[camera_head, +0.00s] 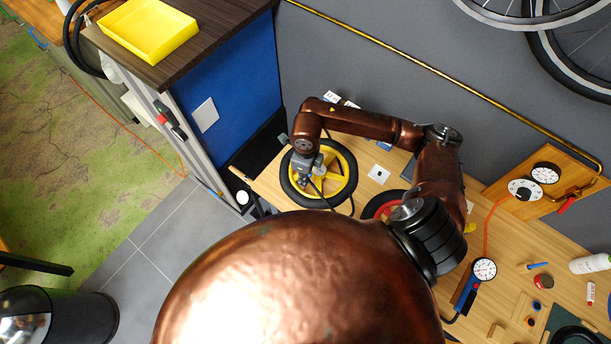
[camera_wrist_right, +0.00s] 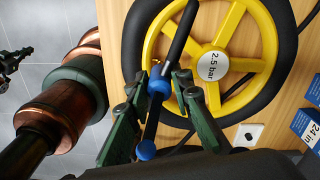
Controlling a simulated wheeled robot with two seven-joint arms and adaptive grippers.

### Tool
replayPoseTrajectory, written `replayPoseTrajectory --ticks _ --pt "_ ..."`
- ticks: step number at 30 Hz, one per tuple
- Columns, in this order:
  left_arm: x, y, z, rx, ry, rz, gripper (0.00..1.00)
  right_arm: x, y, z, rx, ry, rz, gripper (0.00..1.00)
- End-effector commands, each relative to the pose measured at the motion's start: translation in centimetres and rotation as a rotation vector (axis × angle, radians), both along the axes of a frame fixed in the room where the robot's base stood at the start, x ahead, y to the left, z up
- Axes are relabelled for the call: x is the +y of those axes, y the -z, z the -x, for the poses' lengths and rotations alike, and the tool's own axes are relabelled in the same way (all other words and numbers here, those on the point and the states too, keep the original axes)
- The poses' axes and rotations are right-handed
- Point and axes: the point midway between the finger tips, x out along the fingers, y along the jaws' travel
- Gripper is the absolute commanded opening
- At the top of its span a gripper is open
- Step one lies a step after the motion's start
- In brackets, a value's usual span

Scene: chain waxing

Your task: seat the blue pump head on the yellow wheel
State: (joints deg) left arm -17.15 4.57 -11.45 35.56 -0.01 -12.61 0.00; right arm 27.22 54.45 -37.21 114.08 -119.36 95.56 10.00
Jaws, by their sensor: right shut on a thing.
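The yellow wheel (camera_head: 335,181) with a black tyre lies flat on the wooden bench. In the right wrist view its yellow spokes and a "2.5 bar" hub label (camera_wrist_right: 213,65) show. My right gripper (camera_head: 309,172) is over the wheel's left part. In the right wrist view my right gripper (camera_wrist_right: 170,82) has its green fingers on either side of the blue pump head (camera_wrist_right: 159,84) and is shut on it. The pump head overlaps the left rim; whether it touches the valve cannot be told. A dark lever with a blue ball end (camera_wrist_right: 146,150) extends from it.
A red wheel (camera_head: 371,211) lies partly hidden behind my right arm. A small white plate (camera_wrist_right: 249,134) and blue "24 in" boxes (camera_wrist_right: 306,125) lie beside the yellow wheel. A pressure gauge (camera_head: 484,269) and small items occupy the bench's right. A yellow tray (camera_head: 148,30) sits on the cabinet.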

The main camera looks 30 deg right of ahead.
Motion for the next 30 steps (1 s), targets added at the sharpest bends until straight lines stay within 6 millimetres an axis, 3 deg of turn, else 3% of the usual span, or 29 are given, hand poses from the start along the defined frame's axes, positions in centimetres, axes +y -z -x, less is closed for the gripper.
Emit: replayPoseTrajectory --ticks 30 --pt "0.00 0.62 0.13 0.002 0.000 0.000 0.00 -0.04 -0.03 0.00 0.000 0.001 0.000 0.00"
